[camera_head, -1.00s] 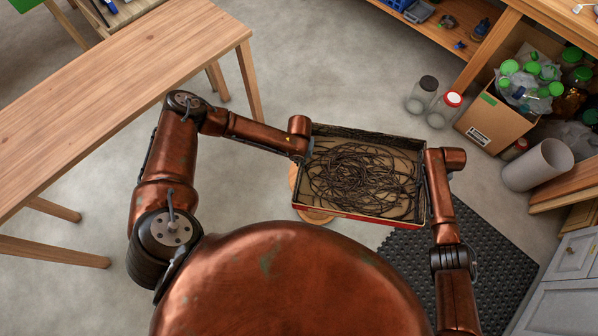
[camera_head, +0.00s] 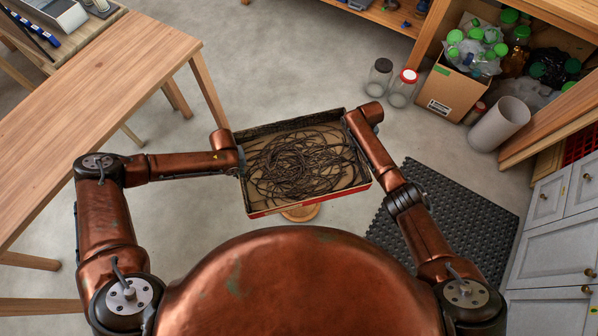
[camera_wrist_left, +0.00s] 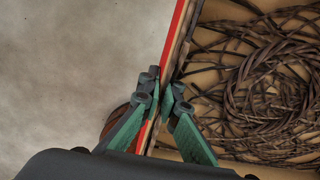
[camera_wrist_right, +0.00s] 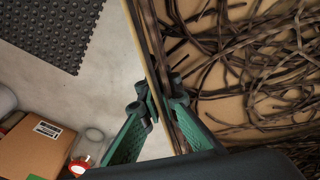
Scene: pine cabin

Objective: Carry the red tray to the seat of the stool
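The red tray (camera_head: 262,212) has a red outer side and a tan inside heaped with dark, tangled strands. It is held up between my two arms in the head view. My left gripper (camera_wrist_left: 163,90) is shut on the tray's left wall, one finger on each side. My right gripper (camera_wrist_right: 160,98) is shut on the right wall in the same way. A round wooden top, apparently the stool's seat (camera_head: 301,213), shows just past the tray's near edge. The tray hides the rest of it, and the gap between them cannot be judged.
A wooden table (camera_head: 95,105) stands at left. A black rubber mat (camera_head: 460,215) lies on the floor at right. Two jars (camera_head: 402,88), a cardboard box (camera_head: 450,92) and a grey cylinder (camera_head: 498,124) stand back right, near grey cabinets (camera_head: 555,245).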

